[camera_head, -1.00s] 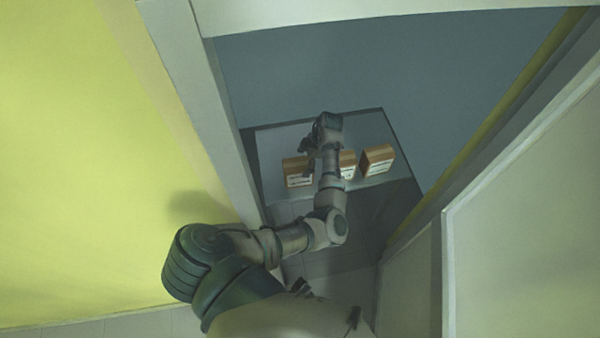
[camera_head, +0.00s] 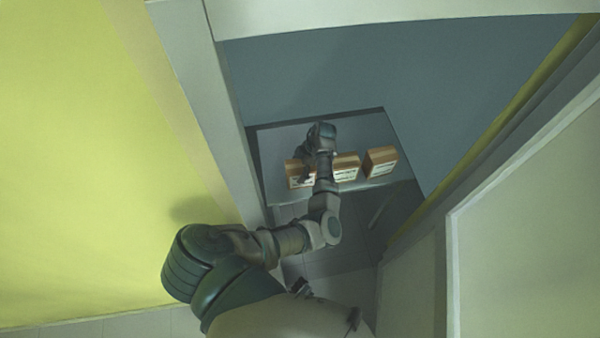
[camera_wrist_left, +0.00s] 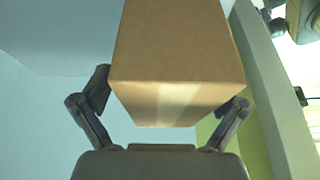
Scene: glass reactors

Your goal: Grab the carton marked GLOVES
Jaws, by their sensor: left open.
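Three brown cartons with white labels stand in a row on a grey surface (camera_head: 275,150) in the head view: a left carton (camera_head: 299,182), a middle carton (camera_head: 347,170) and a right carton (camera_head: 381,162). The label print is too small to read, so I cannot tell which one is marked GLOVES. My left gripper (camera_head: 306,168) is open at the left carton and partly hides it. In the left wrist view a plain brown carton (camera_wrist_left: 180,55) with a pale tape strip fills the space between the open fingers (camera_wrist_left: 165,108). My right gripper is not in view.
The cartons stand beyond a narrow opening. A pale post (camera_head: 205,90) flanks it at left and a pale panel (camera_head: 525,220) at right. A blue-grey wall (camera_head: 390,65) rises behind the surface.

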